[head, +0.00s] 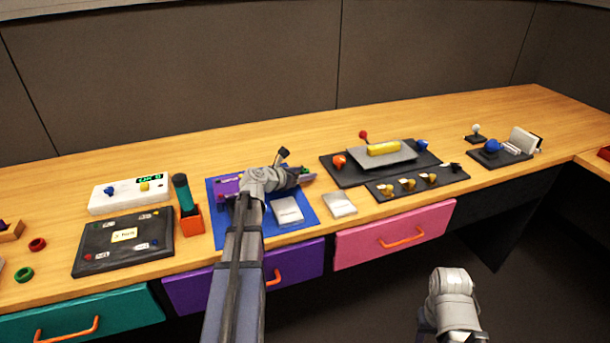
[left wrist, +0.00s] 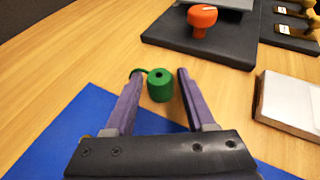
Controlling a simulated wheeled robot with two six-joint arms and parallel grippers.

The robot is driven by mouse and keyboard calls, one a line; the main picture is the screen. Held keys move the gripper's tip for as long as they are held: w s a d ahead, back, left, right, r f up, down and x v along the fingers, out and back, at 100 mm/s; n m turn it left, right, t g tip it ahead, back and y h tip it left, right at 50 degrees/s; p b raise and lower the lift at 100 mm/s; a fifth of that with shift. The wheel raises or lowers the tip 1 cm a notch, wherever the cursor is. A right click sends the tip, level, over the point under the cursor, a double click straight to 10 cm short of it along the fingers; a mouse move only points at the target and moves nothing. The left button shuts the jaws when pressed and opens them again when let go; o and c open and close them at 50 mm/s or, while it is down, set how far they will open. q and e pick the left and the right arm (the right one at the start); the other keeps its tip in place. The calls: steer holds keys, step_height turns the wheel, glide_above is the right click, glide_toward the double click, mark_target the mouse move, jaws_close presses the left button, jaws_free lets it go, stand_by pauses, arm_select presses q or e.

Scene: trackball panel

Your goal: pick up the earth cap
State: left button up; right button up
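The earth cap, which I take to be the green cylinder with a hole in its top (left wrist: 160,85), stands on the wood table just past the blue mat (left wrist: 75,140). In the left wrist view it lies between the fingertips, closer to the left finger; I cannot tell if that finger touches it. My left gripper (left wrist: 160,78) is open, with no grip on the cap. In the head view my left gripper (head: 296,164) is over the mat's far right corner, and the cap is mostly hidden there. Only my right arm shows at the lower right; its fingers are not visible.
A black panel with an orange knob (left wrist: 202,17) is beyond the cap. A light grey box (head: 339,205) stands right of the mat. Bare wood surrounds the cap.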

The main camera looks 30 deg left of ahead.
mark_target(304, 171)
arm_select(q)
jaws_close()
steer(key=shift+r, duration=0.15)
stand_by(0.4)
step_height(304, 171, up, 10)
steer(key=p, duration=1)
